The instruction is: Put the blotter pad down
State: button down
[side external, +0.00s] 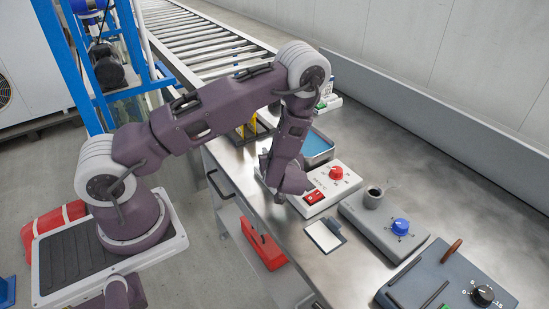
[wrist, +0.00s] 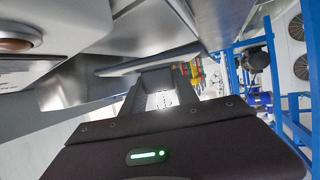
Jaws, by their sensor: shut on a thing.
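My gripper (wrist: 158,92) is shut on a flat, pale grey thing with a rounded edge (wrist: 125,69), seen nearly edge-on in the wrist view. I take it for the blotter pad; its far side is hidden. In the side view my gripper (side external: 264,165) is at the bench's front edge, left of the white control box, partly behind my wrist. What it holds cannot be made out there. The steel bench (side external: 360,262) is below and to the right. I cannot tell whether the pad touches it.
The white control box (side external: 318,203) has a red knob and red switch. A blue-filled tray (side external: 316,147) stands behind it. A grey blue-knobbed box (side external: 372,228) and a dark box (side external: 445,285) stand right. Bare steel lies along the back.

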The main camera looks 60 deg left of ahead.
jog(key=shift+f, duration=0.8)
jog(key=shift+f, duration=0.1)
jog(key=c, duration=1.2)
grip_release()
